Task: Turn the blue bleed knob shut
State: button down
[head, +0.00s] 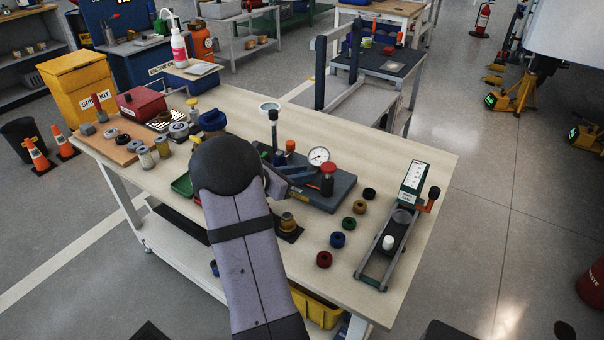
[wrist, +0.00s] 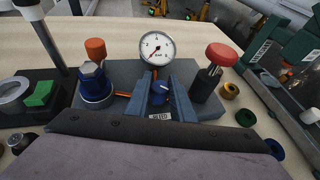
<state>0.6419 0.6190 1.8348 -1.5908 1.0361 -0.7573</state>
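The small blue bleed knob (wrist: 160,87) sits on the grey-blue test block (wrist: 122,103), just behind the "BLEED" label (wrist: 159,117) in the wrist view. My gripper (wrist: 160,79) points at the block with its two fingers spread, one on each side of the knob. Small gaps seem to show between the fingers and the knob, so I see no firm hold. In the head view the block (head: 335,196) is on the workbench and I cannot make out the knob beside my gripper.
A dial gauge (wrist: 157,48) stands right behind the knob. A red mushroom knob (wrist: 221,55) is close on the right, and a blue fitting with an orange cap (wrist: 95,49) on the left. Several coloured rings lie right of the block; a green-boxed rig (head: 413,178) stands beyond.

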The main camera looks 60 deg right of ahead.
jog(key=shift+r+m+g+y+p, duration=0.1)
jog(key=shift+m+g+y+p, duration=0.2)
jog(key=shift+m+g+p, duration=0.5)
jog(key=shift+g, duration=0.1)
jog(key=m+g+y+p, duration=0.2)
jog(key=m+g, duration=0.1)
jog(key=shift+m+g+y, duration=0.7)
jog(key=shift+m+g, duration=0.2)
jog(key=shift+m, duration=0.1)
jog(key=shift+m+g+y, duration=0.3)
jog(key=shift+m+y, duration=0.2)
jog(key=shift+y, duration=0.1)
jog(key=shift+m+g+y+b, duration=0.4)
jog(key=shift+m+g+y, duration=0.1)
jog(key=shift+m+y, duration=0.25)
jog(key=c, duration=1.6)
grip_release()
jog(key=shift+o, duration=0.2)
